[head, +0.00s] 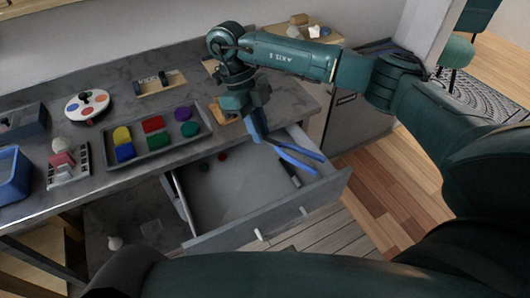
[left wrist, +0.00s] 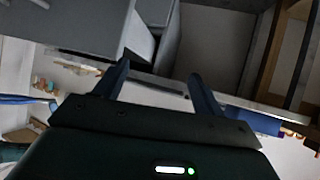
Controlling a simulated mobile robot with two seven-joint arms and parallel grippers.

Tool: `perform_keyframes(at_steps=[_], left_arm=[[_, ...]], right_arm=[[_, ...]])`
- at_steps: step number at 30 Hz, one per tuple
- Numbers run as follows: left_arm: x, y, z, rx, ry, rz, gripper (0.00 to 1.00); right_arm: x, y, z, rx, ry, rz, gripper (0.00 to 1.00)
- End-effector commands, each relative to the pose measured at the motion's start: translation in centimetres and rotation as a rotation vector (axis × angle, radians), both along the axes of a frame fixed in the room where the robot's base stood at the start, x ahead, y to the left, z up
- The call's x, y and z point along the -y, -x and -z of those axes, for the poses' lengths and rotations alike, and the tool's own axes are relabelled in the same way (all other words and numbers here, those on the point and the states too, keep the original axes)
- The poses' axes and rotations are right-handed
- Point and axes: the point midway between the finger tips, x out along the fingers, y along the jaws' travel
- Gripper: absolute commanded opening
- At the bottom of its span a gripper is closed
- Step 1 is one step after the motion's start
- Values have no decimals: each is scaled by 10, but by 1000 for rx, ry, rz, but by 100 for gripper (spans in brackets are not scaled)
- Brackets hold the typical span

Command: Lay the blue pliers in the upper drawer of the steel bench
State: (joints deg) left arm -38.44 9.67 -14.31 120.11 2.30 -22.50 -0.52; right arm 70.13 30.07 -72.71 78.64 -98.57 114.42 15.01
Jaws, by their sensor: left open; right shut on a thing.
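The blue pliers (head: 298,152) hang from my right gripper (head: 257,125), handles spread and pointing right, over the right part of the open drawer. My right gripper is shut on them. The upper drawer (head: 225,205) of the steel bench (head: 60,200) is pulled out, and its grey floor shows. The pliers look to be above the drawer; their exact height is hard to tell. My left gripper (left wrist: 160,85) is open with nothing between its fingers in the left wrist view; the head view does not show its fingers.
On the bench top stand a tray (head: 160,153) of coloured blocks, a round white disc (head: 87,104) and a blue bin (head: 12,175).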

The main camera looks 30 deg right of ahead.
Motion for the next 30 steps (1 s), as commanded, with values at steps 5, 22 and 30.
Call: perform_keyframes(at_steps=[5,22,30], left_arm=[[2,-1,3,11,10,4,70],[9,-3,5,34,30,18,70],[9,-2,13,31,35,19,70]], right_arm=[[6,-8,34,-15,-18,635,0],[23,-17,108,24,-50,1985,0],[25,-19,121,30,-54,2099,0]])
